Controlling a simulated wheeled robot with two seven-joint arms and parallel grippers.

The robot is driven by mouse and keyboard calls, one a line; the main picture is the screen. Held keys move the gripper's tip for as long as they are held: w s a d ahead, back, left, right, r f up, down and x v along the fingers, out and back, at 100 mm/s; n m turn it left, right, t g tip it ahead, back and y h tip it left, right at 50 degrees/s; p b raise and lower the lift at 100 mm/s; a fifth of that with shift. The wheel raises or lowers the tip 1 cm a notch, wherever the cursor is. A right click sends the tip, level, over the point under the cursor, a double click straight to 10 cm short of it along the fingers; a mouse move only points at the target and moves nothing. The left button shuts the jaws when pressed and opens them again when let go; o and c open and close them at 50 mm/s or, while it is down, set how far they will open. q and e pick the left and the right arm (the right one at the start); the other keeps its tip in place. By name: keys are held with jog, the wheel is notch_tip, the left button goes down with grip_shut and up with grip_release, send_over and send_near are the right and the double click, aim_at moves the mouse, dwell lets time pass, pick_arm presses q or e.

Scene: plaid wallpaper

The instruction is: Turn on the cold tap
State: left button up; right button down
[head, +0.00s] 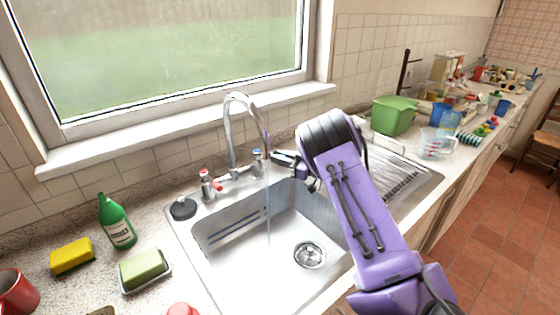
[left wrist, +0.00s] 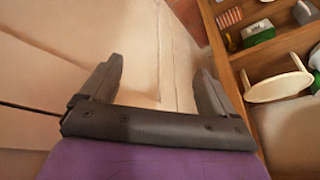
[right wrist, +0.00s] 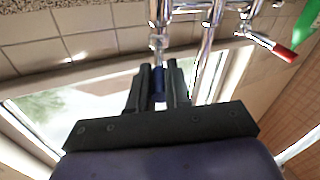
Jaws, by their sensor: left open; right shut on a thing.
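The cold tap (head: 257,154) with its blue handle stands on the right of the mixer behind the sink. My right gripper (head: 277,157) reaches it from the right. In the right wrist view, the fingers of my right gripper (right wrist: 158,88) are shut on the blue cold tap handle (right wrist: 158,78). The chrome spout (head: 231,125) arches over the basin, and a thin pale stream of water (head: 268,205) falls from it. The hot tap (head: 208,182) with a red handle is on the left. My left gripper (left wrist: 158,85) is open and empty in the left wrist view.
The steel sink (head: 232,232) has an empty basin. A green bottle (head: 117,222), a yellow sponge (head: 72,256) and a soap dish (head: 145,280) stand to the left. A green tub (head: 394,115) and other kitchenware fill the counter to the right. Shelves (left wrist: 275,60) hold several items.

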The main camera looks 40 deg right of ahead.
jog(key=c, duration=1.1)
grip_release()
